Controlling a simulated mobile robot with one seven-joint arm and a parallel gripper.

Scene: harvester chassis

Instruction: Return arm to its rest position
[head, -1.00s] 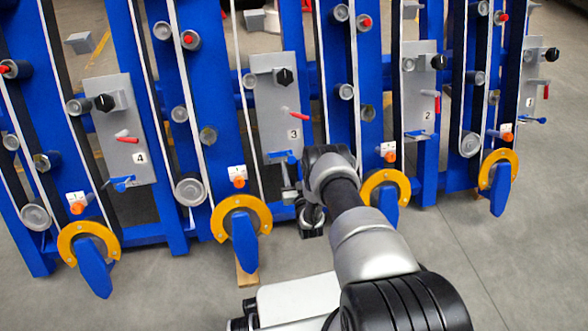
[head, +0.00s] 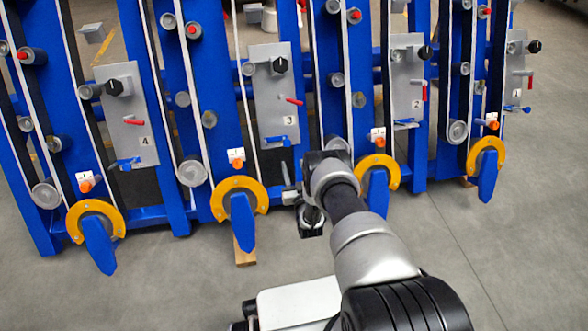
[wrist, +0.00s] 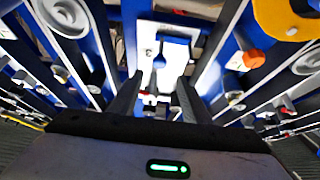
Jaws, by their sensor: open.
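My arm (head: 345,205) reaches out over the floor toward the blue chassis, with its wrist folded near the panel marked 3. My gripper (wrist: 160,85) shows in the wrist view as two dark fingers standing apart with nothing between them. In the head view the gripper is partly hidden by my wrist. Beyond the fingers, the wrist view shows a light panel with a blue handle (wrist: 172,47). It is unclear whether the fingertips touch anything.
The blue frame carries grey panels marked 4 (head: 122,110), 3 (head: 272,90) and 2 (head: 407,80), with knobs and red levers. Yellow rings with blue handles (head: 242,222) stick out low in front. A wooden block (head: 244,250) lies under the frame. Grey floor (head: 520,230) is clear at right.

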